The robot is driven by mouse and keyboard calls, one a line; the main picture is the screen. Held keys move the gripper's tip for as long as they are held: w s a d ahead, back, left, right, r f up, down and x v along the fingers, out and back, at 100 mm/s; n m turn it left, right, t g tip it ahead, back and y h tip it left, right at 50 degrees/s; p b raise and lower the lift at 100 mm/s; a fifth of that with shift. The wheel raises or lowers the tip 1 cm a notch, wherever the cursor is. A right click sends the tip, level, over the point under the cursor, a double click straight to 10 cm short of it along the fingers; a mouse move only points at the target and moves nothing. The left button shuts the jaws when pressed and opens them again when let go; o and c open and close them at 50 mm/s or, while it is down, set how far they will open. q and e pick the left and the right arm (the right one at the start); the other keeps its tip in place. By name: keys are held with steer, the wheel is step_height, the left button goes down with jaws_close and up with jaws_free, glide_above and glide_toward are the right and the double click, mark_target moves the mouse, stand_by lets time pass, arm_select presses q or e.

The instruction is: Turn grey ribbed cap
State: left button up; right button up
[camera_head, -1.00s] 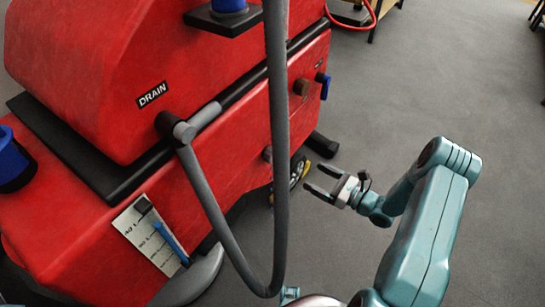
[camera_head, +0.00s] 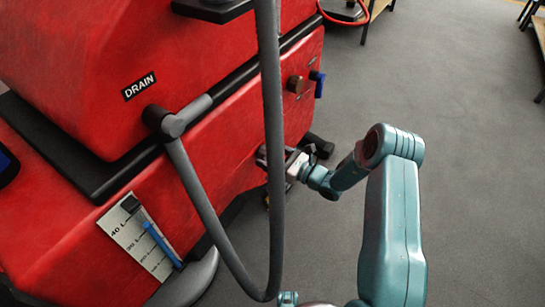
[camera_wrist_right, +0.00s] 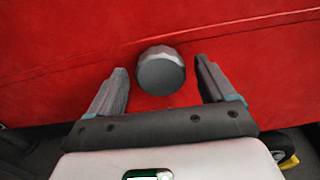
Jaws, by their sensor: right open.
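The grey ribbed cap (camera_wrist_right: 161,72) is a round grey knob on the red tank wall in the right wrist view. My right gripper (camera_head: 264,157) is open, with one dark finger on each side of the cap in the right wrist view. Gaps show between both fingers and the cap, and its face is not gripped. In the head view the fingers reach the red machine's lower side, partly behind the grey hose, and the cap cannot be made out there. My left gripper is not in view.
The grey drain hose (camera_head: 272,120) hangs in front of the red machine (camera_head: 70,60), close to my right gripper. A brown knob (camera_head: 295,84) and a blue-handled valve (camera_head: 317,84) sit above. A level gauge (camera_head: 140,238) is at lower left. Grey floor lies clear to the right.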

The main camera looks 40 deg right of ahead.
steer(key=c, duration=1.1)
steer(key=shift+o, duration=0.2)
steer(key=shift+m, duration=0.4)
steer(key=shift+m+p, duration=0.6)
steer(key=shift+m, duration=0.3)
steer(key=m+p, duration=0.1)
steer(key=m, duration=0.3)
steer(key=shift+d+m, duration=0.1)
steer(key=shift+m, duration=0.2)
steer(key=m+p, duration=0.1)
steer(key=m, duration=0.2)
steer(key=shift+m, duration=0.3)
steer(key=shift+f+m+p, duration=0.15)
steer(key=shift+m+p, duration=0.3)
steer(key=shift+m, duration=1.45)
